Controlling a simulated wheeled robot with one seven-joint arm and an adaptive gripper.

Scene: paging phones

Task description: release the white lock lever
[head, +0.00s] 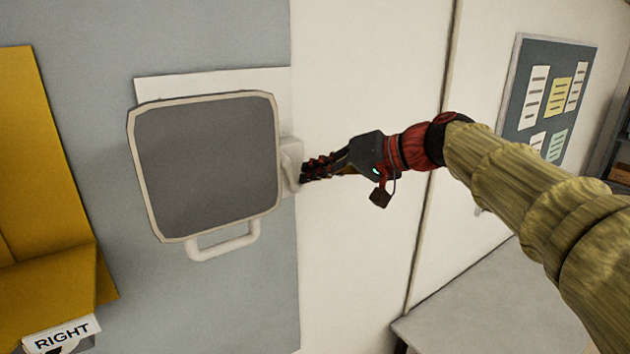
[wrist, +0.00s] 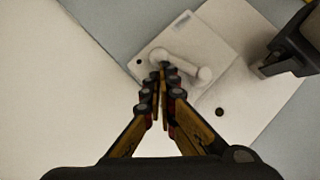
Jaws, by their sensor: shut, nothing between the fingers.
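The white lock lever (wrist: 188,68) shows in the wrist view as a short rounded bar on a pale plate (wrist: 215,48). One end is by the fingertips and the other points right.
A white loop handle (head: 224,243) hangs below the panel. A yellow cabinet (head: 45,170) with a RIGHT sign (head: 61,335) stands at left. In the wrist view a dark part (wrist: 296,45) juts in at upper right. A grey table (head: 490,300) is at lower right.

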